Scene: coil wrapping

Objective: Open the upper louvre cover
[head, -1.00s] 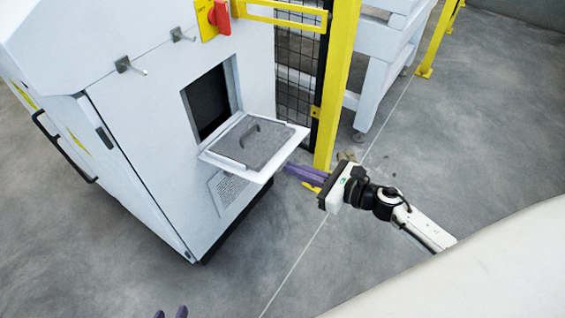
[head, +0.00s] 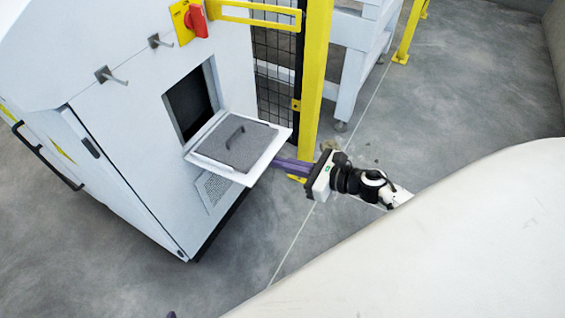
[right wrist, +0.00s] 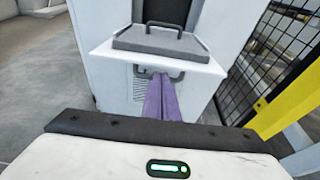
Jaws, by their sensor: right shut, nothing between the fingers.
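The upper louvre cover (head: 262,167) is swung down and out from the white cabinet, nearly level, with the dark opening (head: 190,103) exposed behind it. A grey pad (head: 236,143) with a dark handle lies on its upper side. My right gripper (head: 284,164) is shut and empty, its purple fingers partly hidden below the cover's outer edge. In the right wrist view the fingers (right wrist: 162,98) point at a grey handle (right wrist: 176,74) under the cover; I cannot tell whether they touch it. Only a purple tip of my left gripper (head: 171,314) shows at the bottom edge.
A yellow post (head: 315,85) and black mesh fence (head: 275,70) stand right of the cabinet, close behind the cover. A red switch (head: 197,20) and hooks (head: 112,77) are on the cabinet face. The floor in front is clear.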

